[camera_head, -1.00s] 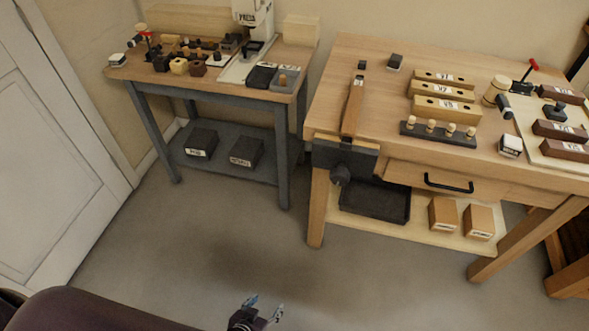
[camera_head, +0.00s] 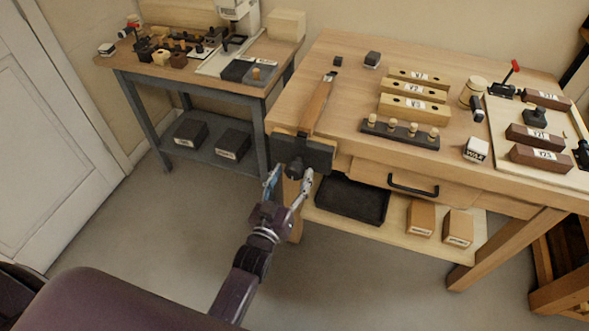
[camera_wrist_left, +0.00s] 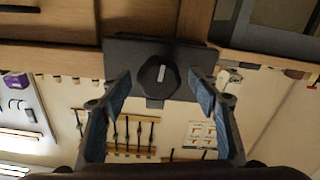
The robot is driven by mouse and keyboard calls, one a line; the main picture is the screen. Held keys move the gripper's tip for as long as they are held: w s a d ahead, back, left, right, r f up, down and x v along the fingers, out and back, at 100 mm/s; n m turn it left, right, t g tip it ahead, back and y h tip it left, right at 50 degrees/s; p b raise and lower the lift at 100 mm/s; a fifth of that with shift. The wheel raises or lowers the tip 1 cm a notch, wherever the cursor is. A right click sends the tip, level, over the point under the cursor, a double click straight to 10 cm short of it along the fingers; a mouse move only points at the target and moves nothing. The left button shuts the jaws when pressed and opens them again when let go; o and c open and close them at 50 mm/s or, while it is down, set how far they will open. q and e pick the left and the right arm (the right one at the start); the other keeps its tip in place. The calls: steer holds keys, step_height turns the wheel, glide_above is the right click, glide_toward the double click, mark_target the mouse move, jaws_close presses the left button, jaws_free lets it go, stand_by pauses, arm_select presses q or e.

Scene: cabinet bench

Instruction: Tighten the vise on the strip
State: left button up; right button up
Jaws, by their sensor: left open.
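The dark vise (camera_head: 303,152) is fixed to the front left corner of the wooden bench, and a wooden strip (camera_head: 318,104) stretches back from it over the bench top. The vise's round black knob (camera_head: 294,171) faces outward. My left gripper (camera_head: 289,184) is open just in front of the knob, its fingers spread to either side. In the left wrist view the vise (camera_wrist_left: 190,57) lies ahead, with its knob (camera_wrist_left: 158,76) between the open fingers (camera_wrist_left: 160,92). I cannot tell whether the fingers touch it. My right gripper is not in view.
The bench top (camera_head: 345,130) carries several yellow blocks (camera_head: 414,104) and a dark peg rack (camera_head: 400,133). Below are a drawer handle (camera_head: 412,184) and a black tray (camera_head: 350,199). A grey side table (camera_head: 190,85) stands to the left. The floor in front is clear.

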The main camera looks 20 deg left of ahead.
arm_select(q)
steer(key=shift+w, duration=1.05)
steer(key=shift+d, duration=0.1)
steer(key=c, duration=1.2)
steer(key=m+p, duration=0.1)
steer(key=m, duration=0.4)
steer(key=shift+f+m, duration=0.15)
steer(key=shift+m, duration=0.15)
steer(key=o, duration=1.2)
